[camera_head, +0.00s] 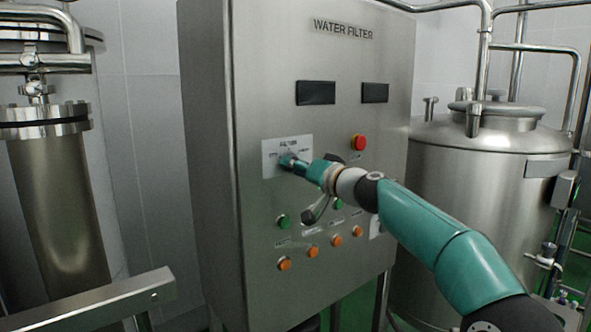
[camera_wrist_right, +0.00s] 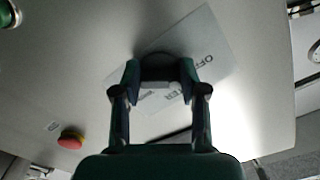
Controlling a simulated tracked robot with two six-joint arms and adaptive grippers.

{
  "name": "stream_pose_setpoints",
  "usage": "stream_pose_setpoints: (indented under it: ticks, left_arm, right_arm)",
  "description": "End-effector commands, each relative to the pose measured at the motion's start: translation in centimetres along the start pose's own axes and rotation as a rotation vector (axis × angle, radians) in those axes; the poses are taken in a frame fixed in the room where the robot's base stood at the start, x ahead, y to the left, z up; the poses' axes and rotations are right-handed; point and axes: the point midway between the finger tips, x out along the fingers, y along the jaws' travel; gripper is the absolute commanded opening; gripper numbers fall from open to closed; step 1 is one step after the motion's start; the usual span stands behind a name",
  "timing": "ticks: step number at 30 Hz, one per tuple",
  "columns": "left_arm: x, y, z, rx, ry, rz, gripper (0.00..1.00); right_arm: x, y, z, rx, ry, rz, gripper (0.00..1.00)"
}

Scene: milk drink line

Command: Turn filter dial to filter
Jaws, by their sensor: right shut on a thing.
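The filter dial (camera_wrist_right: 160,66) is a dark round knob on a pale label plate (camera_wrist_right: 206,48), seen in the right wrist view. The label plate (camera_head: 269,164) also shows in the head view, on the front of the steel water filter cabinet (camera_head: 215,200). My right gripper (camera_wrist_right: 162,82) is shut on the dial, one finger on each side. In the head view, my right gripper (camera_head: 287,160) covers the dial against the plate. The fingers and the tilted view hide part of the lettering, so I cannot tell the dial's setting. My left gripper is not in view.
A red button (camera_head: 359,142) is right of the label plate. A green button (camera_head: 283,221) and several orange buttons (camera_head: 284,263) sit below my right arm. Two dark displays (camera_head: 315,93) are above. A steel tank (camera_head: 480,180) stands right, a filter column (camera_head: 55,200) left.

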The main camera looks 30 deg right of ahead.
Motion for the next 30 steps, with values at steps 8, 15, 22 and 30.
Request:
stream_pose_setpoints:
  ticks: [8,15,22,30]
  left_arm:
    - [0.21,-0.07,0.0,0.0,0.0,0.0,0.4]
    - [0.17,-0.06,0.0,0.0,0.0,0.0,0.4]
    - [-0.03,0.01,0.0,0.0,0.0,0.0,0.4]
    - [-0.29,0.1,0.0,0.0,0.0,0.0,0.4]
  right_arm:
    - [0.03,-0.09,-0.05,0.205,0.002,0.001,0.07]
    - [0.03,-0.23,-0.15,0.431,0.003,0.001,0.07]
    - [0.01,-0.34,-0.26,0.643,0.003,0.001,0.07]
    - [0.0,-0.38,-0.35,0.834,0.004,0.002,0.07]
